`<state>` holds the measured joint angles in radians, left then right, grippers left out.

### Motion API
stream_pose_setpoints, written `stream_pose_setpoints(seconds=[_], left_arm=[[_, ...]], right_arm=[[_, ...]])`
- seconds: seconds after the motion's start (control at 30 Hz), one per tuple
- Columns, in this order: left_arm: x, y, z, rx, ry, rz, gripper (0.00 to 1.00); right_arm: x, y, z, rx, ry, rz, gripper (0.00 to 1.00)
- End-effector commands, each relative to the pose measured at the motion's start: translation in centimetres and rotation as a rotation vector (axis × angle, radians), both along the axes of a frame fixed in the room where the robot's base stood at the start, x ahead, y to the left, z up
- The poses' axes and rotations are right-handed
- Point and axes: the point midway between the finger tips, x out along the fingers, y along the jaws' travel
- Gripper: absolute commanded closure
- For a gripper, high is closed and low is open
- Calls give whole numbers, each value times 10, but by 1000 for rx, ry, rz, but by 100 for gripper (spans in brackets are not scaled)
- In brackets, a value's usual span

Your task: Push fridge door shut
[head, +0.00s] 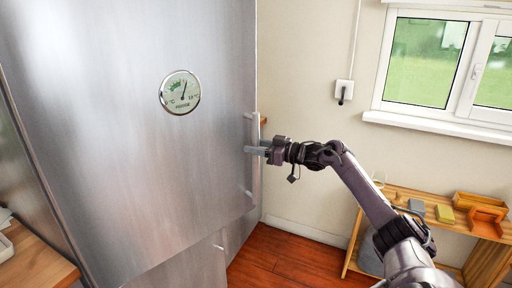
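The fridge door (130,130) is a large brushed-steel panel filling the left half of the head view. It carries a round dial (180,92) and has a slim vertical handle (249,186) along its right edge. I cannot tell for sure how far the door stands from the fridge body. My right gripper (254,150) is at the door's right edge, level with the middle of the handle and overlapping it in the picture. Contact is unclear, and so is the gap between its fingers. My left gripper is not in view.
A lower steel front (185,268) shows below the door. A wooden counter (38,262) stands at the left. Red wood floor (285,258) is clear between.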

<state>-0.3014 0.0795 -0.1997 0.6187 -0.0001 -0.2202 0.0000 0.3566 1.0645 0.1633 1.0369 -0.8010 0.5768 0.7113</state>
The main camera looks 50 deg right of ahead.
Motion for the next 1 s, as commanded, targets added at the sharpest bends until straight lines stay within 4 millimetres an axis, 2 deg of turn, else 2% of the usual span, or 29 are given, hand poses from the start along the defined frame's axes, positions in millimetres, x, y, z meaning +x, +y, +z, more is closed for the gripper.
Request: stream_pose_setpoints(seconds=[0.37,1.0], left_arm=[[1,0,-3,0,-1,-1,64],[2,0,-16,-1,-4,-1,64]], right_arm=[[-10,-4,-2,1,0,0,59],[-61,-25,-2,1,1,0,59]])
